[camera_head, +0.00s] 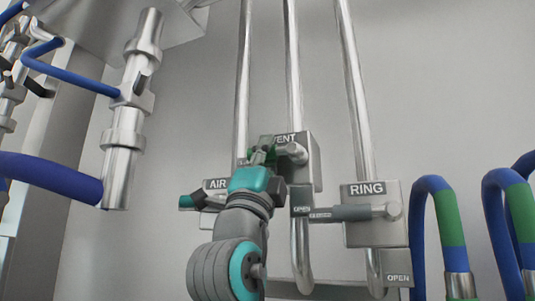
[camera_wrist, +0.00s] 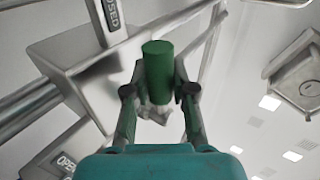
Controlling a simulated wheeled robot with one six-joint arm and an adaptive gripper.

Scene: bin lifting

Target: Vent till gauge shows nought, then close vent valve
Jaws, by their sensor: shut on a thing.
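The vent valve is a grey metal box (camera_head: 309,172) labelled VENT on the middle pipe, with a round pivot (camera_head: 297,152). Its lever extends left from the pivot to my gripper (camera_head: 262,156). In the wrist view, the green cylindrical grip (camera_wrist: 158,68) of the lever stands between the two dark fingers of my gripper (camera_wrist: 158,92), which are shut on it. An OPEN plate (camera_head: 302,210) sits below the vent box. In the wrist view, a plate with a partly cut-off label ending in "OSED" (camera_wrist: 112,16) is at the top. I see no readable gauge in either view.
The AIR valve (camera_head: 217,184) is left of my arm, its green-ended handle (camera_head: 187,202) pointing left. The RING valve (camera_head: 372,228) is lower right, its grey lever (camera_head: 350,213) lying horizontal. Blue-and-green hoses (camera_head: 450,220) stand far right. A blue hose (camera_head: 50,172) crosses at left.

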